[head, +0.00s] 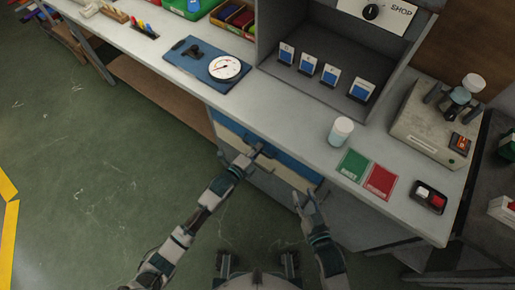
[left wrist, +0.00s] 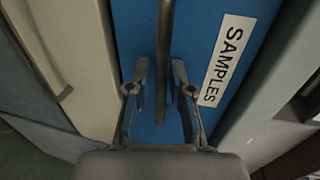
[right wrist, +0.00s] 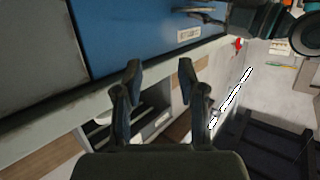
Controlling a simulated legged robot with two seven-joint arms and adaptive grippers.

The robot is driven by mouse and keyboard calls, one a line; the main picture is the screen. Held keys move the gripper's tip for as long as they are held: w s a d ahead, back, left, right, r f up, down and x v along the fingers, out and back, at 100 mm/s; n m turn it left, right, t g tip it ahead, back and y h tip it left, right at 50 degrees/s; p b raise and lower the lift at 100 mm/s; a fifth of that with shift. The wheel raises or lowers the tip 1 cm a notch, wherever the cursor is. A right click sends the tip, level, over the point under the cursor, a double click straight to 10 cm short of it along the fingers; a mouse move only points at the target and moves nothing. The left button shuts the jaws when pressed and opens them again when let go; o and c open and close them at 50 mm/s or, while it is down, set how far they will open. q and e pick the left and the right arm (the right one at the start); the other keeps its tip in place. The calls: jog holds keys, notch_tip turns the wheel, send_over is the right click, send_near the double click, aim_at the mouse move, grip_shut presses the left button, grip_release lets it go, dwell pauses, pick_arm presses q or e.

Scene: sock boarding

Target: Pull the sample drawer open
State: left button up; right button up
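The sample drawer has a blue front (head: 290,166) below the counter's front edge. In the left wrist view the blue front (left wrist: 205,30) carries a white SAMPLES label (left wrist: 224,60) and a dark bar handle (left wrist: 165,45). My left gripper (left wrist: 160,72) is open around this handle, one finger on each side, with gaps visible. In the head view my left gripper (head: 253,154) is at the drawer front. My right gripper (head: 308,198) is open and empty, in front of the cabinet's right part. The right wrist view also shows its spread fingers (right wrist: 160,72) and the blue front (right wrist: 125,35).
Pale drawer fronts (left wrist: 70,60) flank the blue one. On the counter (head: 290,122) stand a white-lidded jar (head: 341,131), green (head: 353,164) and red (head: 379,181) cards, a dial gauge (head: 225,68) and a machine (head: 430,125). The green floor (head: 90,160) at left is clear.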

pick_arm(q)
jog(key=shift+a, duration=0.1)
grip_shut()
pick_arm(e)
jog(key=shift+a, duration=0.1)
pick_arm(q)
jog(key=shift+a, duration=0.1)
pick_arm(e)
jog(key=shift+r, duration=0.1)
